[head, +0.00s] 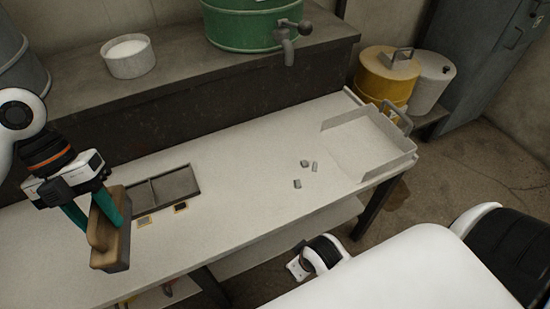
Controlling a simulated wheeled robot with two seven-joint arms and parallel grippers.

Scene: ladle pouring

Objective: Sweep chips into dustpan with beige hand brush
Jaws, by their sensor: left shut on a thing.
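The beige hand brush (112,250) is held by my left gripper (96,208), whose teal fingers are shut on it. The brush is over the front left part of the table, apart from the chips. Grey chips lie loose on the tabletop: one (304,163), another beside it (315,167) and a third nearer the front (297,184). The pale dustpan (408,160) lies at the table's right end, to the right of the chips, its grey handle at the far right. My right wrist shows below the table's front edge; its fingers are hidden.
A raised shelf behind carries a white bowl (128,57) and a green tapped drum (243,22). Yellow (386,76) and white containers stand beyond the right end. Tabletop between tray and chips is clear.

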